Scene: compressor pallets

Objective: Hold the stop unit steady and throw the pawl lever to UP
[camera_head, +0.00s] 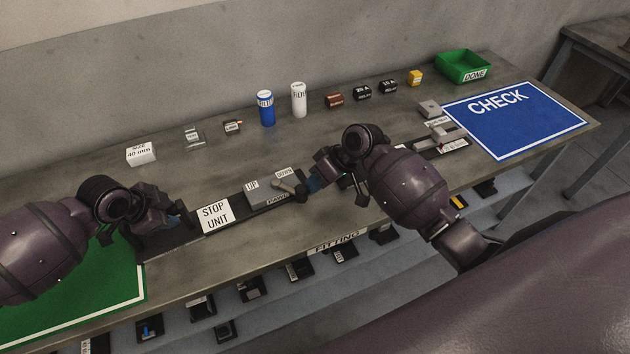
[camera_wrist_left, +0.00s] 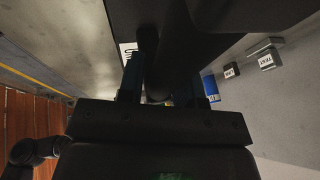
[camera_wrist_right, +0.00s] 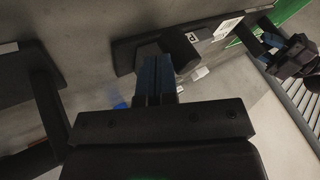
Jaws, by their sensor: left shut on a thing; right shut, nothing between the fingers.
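The stop unit (camera_head: 216,215) is a long dark base on the bench with a white STOP UNIT label. On it sits a grey block (camera_head: 262,194) labelled UP at left and DOWN at right. The pawl lever (camera_head: 286,187) leans to the DOWN side. My left gripper (camera_head: 180,216) is at the unit's left end; in the left wrist view its fingers (camera_wrist_left: 163,78) are shut on a dark post (camera_wrist_left: 168,50). My right gripper (camera_head: 312,186) is shut and empty just right of the lever; its fingers (camera_wrist_right: 157,78) show together. I cannot tell whether it touches the lever.
A blue can (camera_head: 266,108), white can (camera_head: 298,100) and small blocks stand along the back. A blue CHECK mat (camera_head: 515,125) and green DONE bin (camera_head: 463,66) are at right, a green mat (camera_head: 75,290) at front left. Small parts lie on the shelf (camera_head: 290,300) below.

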